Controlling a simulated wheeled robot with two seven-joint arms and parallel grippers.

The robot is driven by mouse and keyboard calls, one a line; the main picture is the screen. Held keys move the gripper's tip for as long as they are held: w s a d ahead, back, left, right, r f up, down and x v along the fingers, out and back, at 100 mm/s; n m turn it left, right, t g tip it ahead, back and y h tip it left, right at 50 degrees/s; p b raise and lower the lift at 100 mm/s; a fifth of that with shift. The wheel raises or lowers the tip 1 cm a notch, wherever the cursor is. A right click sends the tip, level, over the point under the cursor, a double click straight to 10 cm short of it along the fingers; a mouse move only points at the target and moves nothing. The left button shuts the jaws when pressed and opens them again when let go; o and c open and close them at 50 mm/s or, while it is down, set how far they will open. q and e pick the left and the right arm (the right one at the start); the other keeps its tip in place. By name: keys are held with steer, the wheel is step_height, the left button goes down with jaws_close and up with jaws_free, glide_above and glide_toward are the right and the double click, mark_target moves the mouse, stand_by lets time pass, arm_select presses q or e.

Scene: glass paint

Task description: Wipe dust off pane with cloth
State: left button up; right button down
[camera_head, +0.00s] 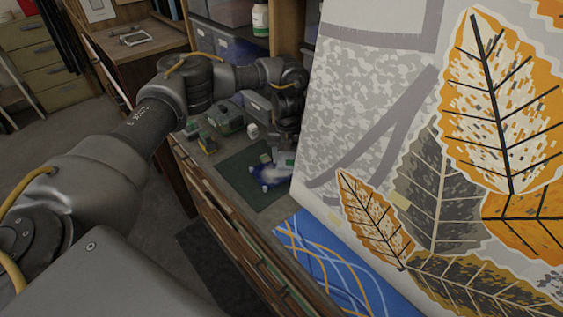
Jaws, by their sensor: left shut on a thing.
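My left arm reaches from the lower left over the bench. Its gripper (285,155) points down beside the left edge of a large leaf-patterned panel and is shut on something. A small crumpled blue-and-white thing (268,174), looking like the cloth, shows right under the fingers, above or on a dark green mat (241,176). The exact grip is dark and small. The upright panel (380,105) with orange and grey leaves fills the right; I cannot tell whether it is the pane. No dust can be made out. My right gripper is not in view.
Small boxes and green-topped items (226,118) and a white jar (252,131) stand on the bench behind the mat. A blue patterned sheet (335,262) lies at the front. Shelves with bins and a bottle (260,20) rise behind. Drawers (50,70) stand far left.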

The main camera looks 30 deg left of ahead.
arm_select(q)
steer(key=shift+w, duration=0.2)
steer(key=shift+r+p, duration=0.45)
steer(key=shift+r, duration=0.15)
steer(key=shift+r+p, duration=1.85)
steer(key=shift+r, duration=0.6)
steer(key=shift+r+p, duration=0.9)
steer(key=shift+p, duration=0.05)
steer(key=shift+r, duration=0.6)
